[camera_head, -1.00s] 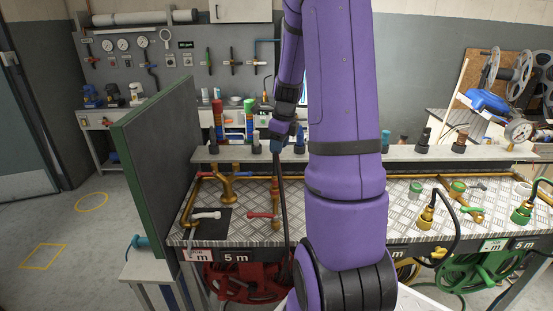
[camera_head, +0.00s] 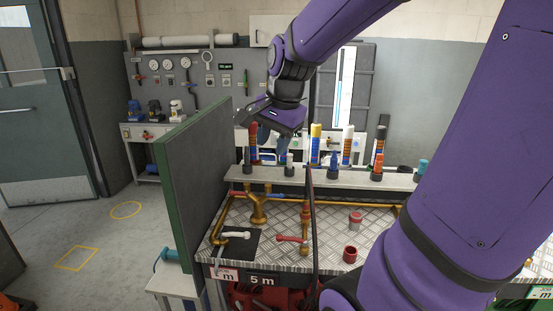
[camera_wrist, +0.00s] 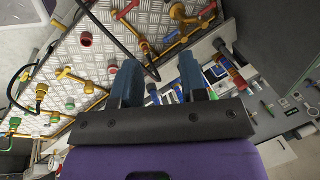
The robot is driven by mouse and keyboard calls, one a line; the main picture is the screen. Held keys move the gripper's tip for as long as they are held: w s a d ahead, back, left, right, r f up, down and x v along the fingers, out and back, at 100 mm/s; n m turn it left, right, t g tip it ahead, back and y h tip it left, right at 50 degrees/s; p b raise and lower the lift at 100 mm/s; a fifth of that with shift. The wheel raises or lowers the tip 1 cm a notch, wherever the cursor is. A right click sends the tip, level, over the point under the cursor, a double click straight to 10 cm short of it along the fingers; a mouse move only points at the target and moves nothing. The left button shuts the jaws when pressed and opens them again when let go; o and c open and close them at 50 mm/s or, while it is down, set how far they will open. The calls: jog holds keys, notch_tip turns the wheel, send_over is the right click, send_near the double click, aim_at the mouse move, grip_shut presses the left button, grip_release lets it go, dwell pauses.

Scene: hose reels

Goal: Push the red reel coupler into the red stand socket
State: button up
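My gripper (camera_head: 272,145) is above the back shelf at the left end of the bench. In the wrist view its two blue fingers (camera_wrist: 160,82) stand apart with nothing clearly clamped between them. A black hose (camera_head: 313,225) rises from the red reel (camera_head: 262,296) and passes right of the gripper; its end shows near the fingers in the wrist view (camera_wrist: 121,46). I cannot make out the red coupler on it. A brass pipe with red bands (camera_head: 305,222) and a red lever stands on the plate. Red cups (camera_head: 350,254) and (camera_head: 355,219) sit right of it; I cannot tell which part is the socket.
A green-edged panel (camera_head: 205,180) stands upright left of the bench. Several coloured bottle-like parts line the back shelf (camera_head: 340,179). A brass Y-shaped pipe (camera_head: 258,207) and a white lever are at the bench's left. My arm covers the right side.

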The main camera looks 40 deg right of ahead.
jog(key=s+a+r+n+t, duration=0.1)
jog(key=s+a+r+n, duration=0.1)
jog(key=s+a+n, duration=0.8)
jog(key=s+n, duration=0.2)
jog(key=n, duration=0.2)
jog(key=shift+r+t, duration=0.3)
jog(key=shift+t, duration=0.1)
jog(key=shift+w, duration=0.15)
dwell(0.8)
